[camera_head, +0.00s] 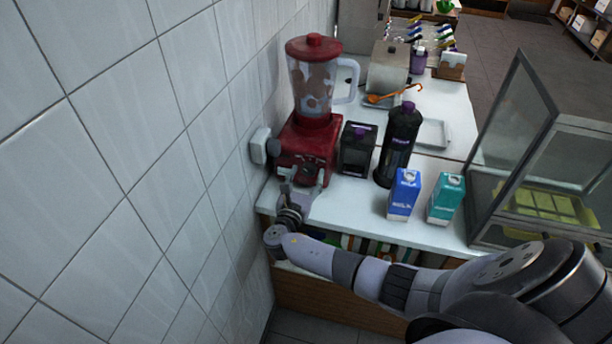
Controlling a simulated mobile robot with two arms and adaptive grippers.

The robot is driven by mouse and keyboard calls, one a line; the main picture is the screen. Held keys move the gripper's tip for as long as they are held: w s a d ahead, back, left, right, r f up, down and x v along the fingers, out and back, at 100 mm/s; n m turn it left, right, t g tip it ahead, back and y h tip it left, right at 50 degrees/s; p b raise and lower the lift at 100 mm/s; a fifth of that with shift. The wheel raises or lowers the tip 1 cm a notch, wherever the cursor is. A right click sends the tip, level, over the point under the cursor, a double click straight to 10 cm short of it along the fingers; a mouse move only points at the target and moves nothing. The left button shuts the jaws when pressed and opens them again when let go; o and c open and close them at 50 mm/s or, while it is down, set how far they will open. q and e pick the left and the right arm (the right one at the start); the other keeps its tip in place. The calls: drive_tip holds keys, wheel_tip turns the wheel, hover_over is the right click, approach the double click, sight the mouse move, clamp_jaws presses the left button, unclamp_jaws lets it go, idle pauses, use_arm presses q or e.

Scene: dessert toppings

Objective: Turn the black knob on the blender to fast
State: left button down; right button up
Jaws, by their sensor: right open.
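The blender (321,134) stands at the left end of the white counter, close to the tiled wall. It has a red base, a clear jar with brown and pale contents, a red lid and a pale handle. Its black knob (307,170) is low on the front of the base and partly hidden by my gripper. My right gripper (305,178) is open in front of the base, with its fingers around or just in front of the knob. I cannot tell whether they touch it. My left gripper is not in view.
A black box (357,149) and a dark bottle (399,145) stand right of the blender. A blue carton (404,195) and a teal carton (446,199) stand near the front edge. A glass case (540,170) is at the right. A wall socket (259,146) is left of the blender.

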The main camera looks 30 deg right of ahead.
drive_tip(key=shift+c, duration=0.3)
drive_tip(key=c, duration=1.1)
